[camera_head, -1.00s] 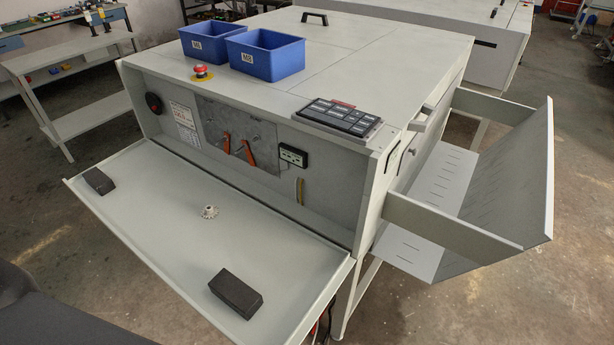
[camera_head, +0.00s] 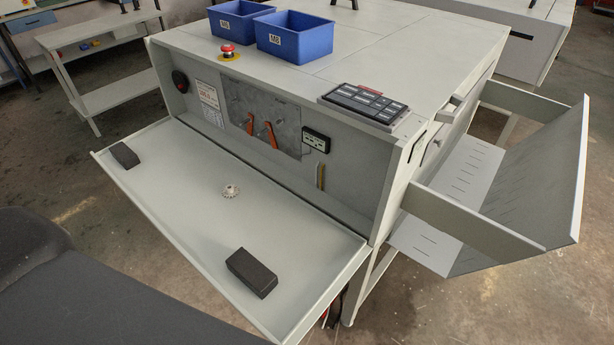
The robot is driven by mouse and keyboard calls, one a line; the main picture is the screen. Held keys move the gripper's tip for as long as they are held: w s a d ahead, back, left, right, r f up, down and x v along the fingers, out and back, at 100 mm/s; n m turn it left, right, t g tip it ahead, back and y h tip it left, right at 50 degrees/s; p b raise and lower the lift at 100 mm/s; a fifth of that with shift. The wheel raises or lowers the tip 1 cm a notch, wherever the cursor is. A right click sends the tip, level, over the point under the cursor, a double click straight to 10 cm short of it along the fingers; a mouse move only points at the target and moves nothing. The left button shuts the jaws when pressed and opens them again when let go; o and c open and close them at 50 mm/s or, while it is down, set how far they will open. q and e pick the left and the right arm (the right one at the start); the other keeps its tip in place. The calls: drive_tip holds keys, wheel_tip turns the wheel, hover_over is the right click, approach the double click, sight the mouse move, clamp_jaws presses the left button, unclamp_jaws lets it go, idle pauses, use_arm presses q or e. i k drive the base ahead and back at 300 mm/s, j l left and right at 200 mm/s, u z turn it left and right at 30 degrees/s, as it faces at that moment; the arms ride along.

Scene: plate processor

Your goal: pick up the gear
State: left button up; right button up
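The gear (camera_head: 231,191) is a small pale metal toothed piece. It lies on the light grey fold-down tray (camera_head: 185,213) at the front of the plate processor, near the tray's middle. It stands clear of other objects, between two black blocks. Neither of my grippers is in the head view.
One black block (camera_head: 125,155) sits at the tray's left end and another (camera_head: 251,272) near its front right. Two blue bins (camera_head: 294,38), (camera_head: 240,18) and a red emergency button (camera_head: 227,50) are on top. An open side chute (camera_head: 535,185) juts out at right.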

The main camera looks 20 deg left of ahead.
sight(229, 191)
drive_tip(key=l+u, duration=0.1)
drive_tip(key=u, duration=1.15)
